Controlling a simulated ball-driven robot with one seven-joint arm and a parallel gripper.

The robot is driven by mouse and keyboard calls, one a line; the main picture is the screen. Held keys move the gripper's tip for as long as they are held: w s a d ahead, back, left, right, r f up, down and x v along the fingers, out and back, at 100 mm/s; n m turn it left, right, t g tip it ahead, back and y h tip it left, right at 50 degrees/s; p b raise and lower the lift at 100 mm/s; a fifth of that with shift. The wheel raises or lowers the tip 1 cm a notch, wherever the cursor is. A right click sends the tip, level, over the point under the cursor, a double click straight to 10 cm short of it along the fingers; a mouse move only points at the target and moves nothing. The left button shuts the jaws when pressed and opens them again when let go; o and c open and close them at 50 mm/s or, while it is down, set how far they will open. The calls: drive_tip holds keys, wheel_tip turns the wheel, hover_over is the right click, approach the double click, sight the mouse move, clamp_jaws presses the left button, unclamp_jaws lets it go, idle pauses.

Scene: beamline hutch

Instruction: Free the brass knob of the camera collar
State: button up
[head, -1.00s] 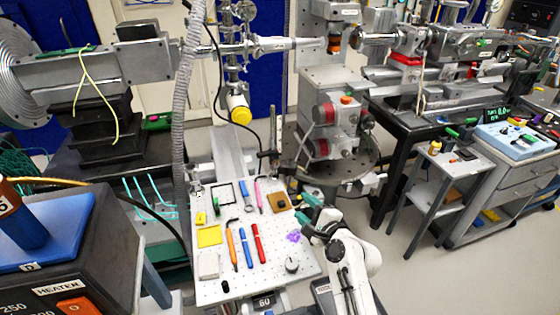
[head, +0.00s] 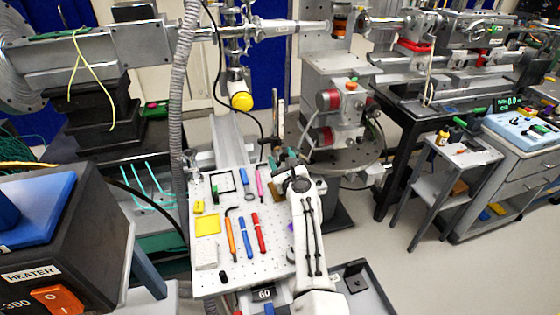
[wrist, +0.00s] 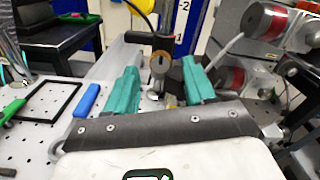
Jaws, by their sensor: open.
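My gripper (head: 284,160) has two teal fingers, spread apart, at the back right of the perforated board (head: 208,278). In the wrist view my gripper (wrist: 160,88) is open and empty, with a finger on each side of the picture's middle. Between and beyond the fingers shows a brownish, brass-coloured round knob (wrist: 160,64) on a dark upright part, apparently the camera collar (wrist: 152,40). I cannot tell how far off the knob is, but no finger visibly touches it. In the head view a slim post (head: 277,112) rises just behind my gripper; the knob cannot be made out there.
Pens and tools, including a red pen (head: 260,233) and a yellow pad (head: 207,225), lie on the board. A yellow-ended cylinder (head: 241,102) hangs behind. A motor stage with red parts (head: 328,100) stands at right.

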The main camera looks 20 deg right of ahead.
drive_tip(key=shift+w+b, duration=0.35)
drive_tip(key=shift+w, duration=0.7)
drive_tip(key=shift+c, duration=0.2)
clamp_jaws()
